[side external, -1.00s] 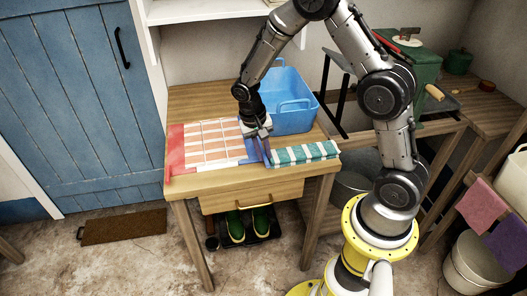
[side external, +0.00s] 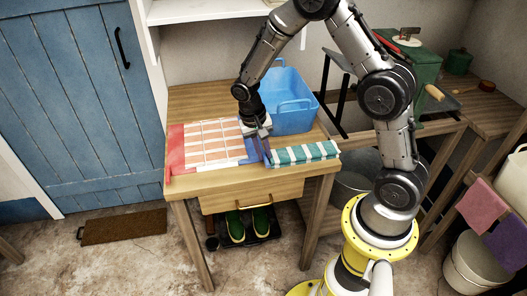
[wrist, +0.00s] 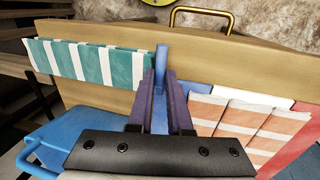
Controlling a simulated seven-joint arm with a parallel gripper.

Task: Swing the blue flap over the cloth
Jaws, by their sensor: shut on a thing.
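The cloth (side external: 208,142), striped orange and white, lies spread on a folding board on the wooden table; it also shows in the wrist view (wrist: 245,125), partly cut off. The board has a red part (side external: 175,150) at its left. The blue flap (side external: 251,152) is at the cloth's right side, not over the cloth; its narrow blue edge stands between my fingers in the wrist view (wrist: 161,62). My gripper (side external: 264,157) points down and is shut on this blue edge. The arm and fingers hide part of the flap.
A green and white striped cloth (side external: 302,153) lies along the table's front right, right of my gripper. A blue basin (side external: 288,98) stands behind on the table (side external: 187,98). A drawer (side external: 255,192) with a brass handle is below the front edge.

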